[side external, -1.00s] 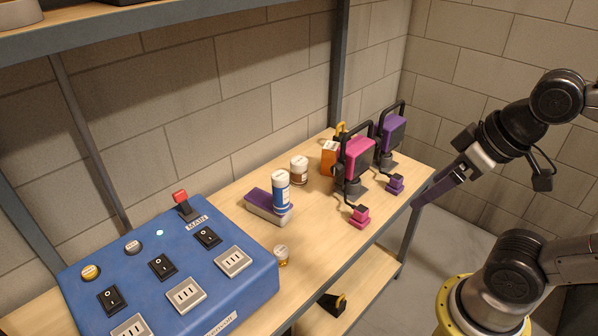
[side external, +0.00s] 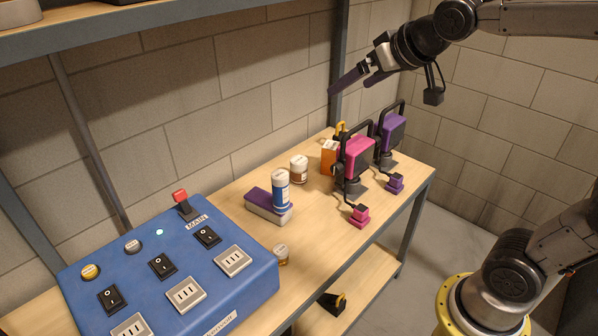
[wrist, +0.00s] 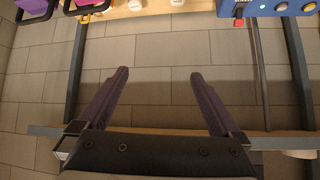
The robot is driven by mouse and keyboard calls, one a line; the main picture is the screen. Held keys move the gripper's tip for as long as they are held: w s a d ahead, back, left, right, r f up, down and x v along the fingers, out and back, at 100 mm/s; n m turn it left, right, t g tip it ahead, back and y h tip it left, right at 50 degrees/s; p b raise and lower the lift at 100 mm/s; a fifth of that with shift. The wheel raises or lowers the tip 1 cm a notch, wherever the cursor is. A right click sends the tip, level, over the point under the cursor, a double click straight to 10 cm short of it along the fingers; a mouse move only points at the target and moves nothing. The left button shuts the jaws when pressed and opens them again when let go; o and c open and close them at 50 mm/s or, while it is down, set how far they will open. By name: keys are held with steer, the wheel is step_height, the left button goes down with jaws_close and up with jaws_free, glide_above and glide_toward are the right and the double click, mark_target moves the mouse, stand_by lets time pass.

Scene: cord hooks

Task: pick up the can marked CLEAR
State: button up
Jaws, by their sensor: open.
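A blue and white can (side external: 281,190) stands upright on a purple-topped grey block (side external: 258,204) on the bench. A brown can with a white lid (side external: 299,170) stands behind it to the right. I cannot read which one is marked CLEAR. My gripper (side external: 349,88) is open and empty, high above the back of the bench, apart from the cans. In the wrist view its fingers (wrist: 160,74) are spread before the wall, and pale lids (wrist: 178,2) show at the top edge.
Pink (side external: 355,160) and purple (side external: 390,132) devices with black handles stand at the right. An orange box (side external: 330,158) is beside them. A blue switch panel (side external: 170,265) fills the left. An upper shelf (side external: 140,28) and a post (side external: 342,65) stand close to the wall.

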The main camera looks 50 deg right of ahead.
steer(key=w+d+f, duration=0.2)
steer(key=w+d, duration=0.1)
steer(key=w, duration=0.6)
steer(key=m+g+h, duration=0.1)
steer(key=m+g, duration=0.1)
steer(key=g, duration=0.1)
glide_above(299, 160)
steer(key=s+a, duration=0.3)
steer(key=s, duration=0.3)
step_height(299, 160, down, 28)
steer(key=r, duration=0.1)
steer(key=x, duration=0.7)
steer(key=shift+s+d+f, duration=0.15)
steer(key=shift+d+f, duration=0.15)
steer(key=shift+f, duration=0.15)
steer(key=shift+x, duration=2.9)
steer(key=shift+s+a+f, duration=0.1)
steer(key=shift+s+f, duration=0.05)
steer(key=c, duration=1.6)
